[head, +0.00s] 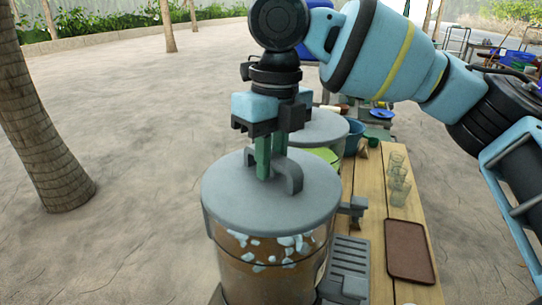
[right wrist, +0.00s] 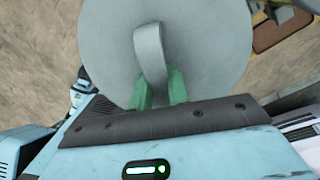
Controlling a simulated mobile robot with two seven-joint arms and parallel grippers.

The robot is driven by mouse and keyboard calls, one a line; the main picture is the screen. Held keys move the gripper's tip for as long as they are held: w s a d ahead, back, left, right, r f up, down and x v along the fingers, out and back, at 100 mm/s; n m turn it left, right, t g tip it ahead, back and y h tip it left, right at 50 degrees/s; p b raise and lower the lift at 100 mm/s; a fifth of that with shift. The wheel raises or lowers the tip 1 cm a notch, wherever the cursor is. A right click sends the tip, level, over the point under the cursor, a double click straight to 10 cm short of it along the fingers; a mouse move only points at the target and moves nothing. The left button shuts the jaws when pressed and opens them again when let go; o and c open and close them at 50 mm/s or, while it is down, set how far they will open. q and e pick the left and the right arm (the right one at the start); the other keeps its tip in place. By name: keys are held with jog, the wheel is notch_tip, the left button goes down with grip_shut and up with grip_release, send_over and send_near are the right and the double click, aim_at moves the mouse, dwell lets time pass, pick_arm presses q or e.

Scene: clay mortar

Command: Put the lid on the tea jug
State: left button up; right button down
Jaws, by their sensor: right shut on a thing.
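The tea jug (head: 265,270) is a clear round container with brown tea and pale ice pieces, at the front edge of the table. The grey round lid (head: 235,205) with an arched handle is over the jug's mouth and hides most of its rim. I cannot tell if it is fully seated. My right gripper (head: 270,160) comes down from above, its green fingers shut on the lid's handle. In the right wrist view the lid (right wrist: 205,50) fills the upper middle, with the fingers (right wrist: 157,92) at the handle. My left gripper is out of view.
Clear cups (head: 399,180) and a brown tray (head: 409,250) are on the wooden table (head: 376,225) to the right. A tree trunk (head: 45,120) stands at left.

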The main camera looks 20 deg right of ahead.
jog(key=shift+f, duration=0.4)
dwell(0.5)
jog(key=c, duration=1.3)
grip_release()
jog(key=shift+o, duration=0.7)
jog(key=o, duration=0.4)
jog(key=shift+c, duration=0.2)
jog(key=shift+r, duration=3.5)
